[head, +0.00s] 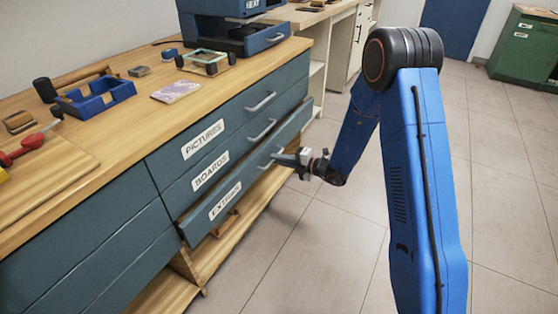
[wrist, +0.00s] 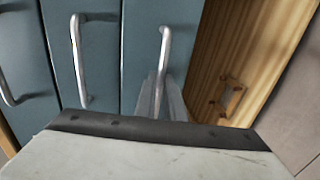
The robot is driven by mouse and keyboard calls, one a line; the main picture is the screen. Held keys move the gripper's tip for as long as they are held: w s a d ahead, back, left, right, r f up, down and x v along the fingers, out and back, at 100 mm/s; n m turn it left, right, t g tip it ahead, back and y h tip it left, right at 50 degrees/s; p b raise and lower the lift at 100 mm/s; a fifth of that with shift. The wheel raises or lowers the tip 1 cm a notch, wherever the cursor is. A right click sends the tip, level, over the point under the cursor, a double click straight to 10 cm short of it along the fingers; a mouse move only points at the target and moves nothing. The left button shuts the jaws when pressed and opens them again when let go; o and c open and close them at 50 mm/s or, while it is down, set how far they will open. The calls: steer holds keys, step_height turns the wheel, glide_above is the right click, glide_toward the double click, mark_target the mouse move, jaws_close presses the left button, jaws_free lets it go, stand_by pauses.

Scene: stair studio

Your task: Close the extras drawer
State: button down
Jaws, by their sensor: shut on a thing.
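The extras drawer (head: 250,180) is the lowest of the three labelled drawers in the head view. It stands partly open, its front sticking out past the boards drawer (head: 208,170) and the pictures drawer (head: 202,140). My gripper (head: 284,158) is at the extras drawer's handle and shut on it. The other two handles are free.
The wooden worktop (head: 120,140) holds a blue tray (head: 95,97), a pink card (head: 175,91) and a blue machine (head: 235,30). A wooden lower shelf (head: 235,245) lies under the drawers. The tiled floor (head: 300,250) in front is clear.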

mark_target(268, 155)
steer(key=x, duration=0.3)
steer(key=shift+w+a+r, duration=0.25)
steer(key=shift+a+r, duration=0.05)
steer(key=shift+a, duration=0.1)
steer(key=c, duration=1.9)
jaws_free()
steer(key=shift+a, duration=0.1)
steer(key=shift+o, duration=0.2)
steer(key=v, duration=1.7)
steer(key=shift+d, duration=0.2)
steer(key=shift+r, duration=0.1)
